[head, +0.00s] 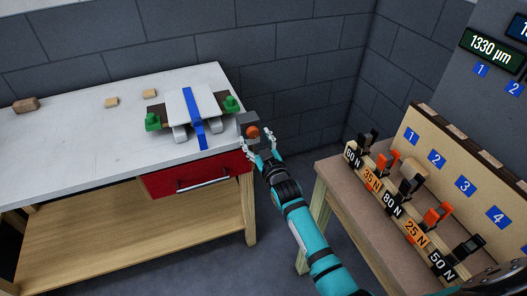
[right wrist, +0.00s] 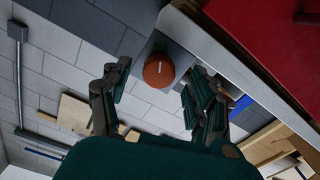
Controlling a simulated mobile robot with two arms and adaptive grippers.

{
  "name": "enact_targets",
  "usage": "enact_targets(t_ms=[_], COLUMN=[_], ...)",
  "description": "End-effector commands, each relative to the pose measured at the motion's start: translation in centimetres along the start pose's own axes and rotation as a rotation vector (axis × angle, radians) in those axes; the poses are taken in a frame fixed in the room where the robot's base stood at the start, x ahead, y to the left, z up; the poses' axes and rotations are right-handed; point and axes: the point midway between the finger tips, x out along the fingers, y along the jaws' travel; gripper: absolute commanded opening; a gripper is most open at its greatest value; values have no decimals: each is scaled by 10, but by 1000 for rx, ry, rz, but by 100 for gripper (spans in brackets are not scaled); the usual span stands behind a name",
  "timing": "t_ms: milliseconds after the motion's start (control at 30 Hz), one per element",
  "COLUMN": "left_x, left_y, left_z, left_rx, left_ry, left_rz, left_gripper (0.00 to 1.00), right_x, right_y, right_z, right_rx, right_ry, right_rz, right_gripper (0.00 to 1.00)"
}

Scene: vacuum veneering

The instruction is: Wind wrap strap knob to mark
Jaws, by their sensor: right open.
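The orange round knob (head: 253,131) sits on a grey box (head: 243,119) at the right end of the white workbench. In the right wrist view the knob (right wrist: 158,70) shows a short white line on its face. A blue strap (head: 196,118) runs over a white panel (head: 177,101) on the bench. My right gripper (head: 261,145) is open at the knob. In the right wrist view its fingertips (right wrist: 159,82) stand on either side of the knob, with gaps visible. I cannot tell how deep the knob lies between them. My left gripper is not in view.
Green clamps (head: 232,104) stand beside the panel. A red drawer (head: 195,176) is under the bench top, near my right gripper. Small wooden blocks (head: 150,93) lie on the bench. A side table (head: 340,185) at right holds several labelled clamps. Floor shows between the tables.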

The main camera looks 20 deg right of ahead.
Motion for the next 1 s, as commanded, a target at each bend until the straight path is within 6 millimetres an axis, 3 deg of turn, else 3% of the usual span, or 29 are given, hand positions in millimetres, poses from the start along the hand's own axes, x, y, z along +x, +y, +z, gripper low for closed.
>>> enact_targets(t_ms=[300,500,1000], left_x=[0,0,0], left_y=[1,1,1], left_z=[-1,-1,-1], left_rx=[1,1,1], left_ry=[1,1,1], left_rz=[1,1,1], left_gripper=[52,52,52], right_x=[-68,-98,-107], right_y=[0,0,0], right_z=[1,1,1], right_rx=[-1,-1,0], right_ry=[-3,-3,-2], right_rz=[-1,-1,-1], right_gripper=[61,61,61])
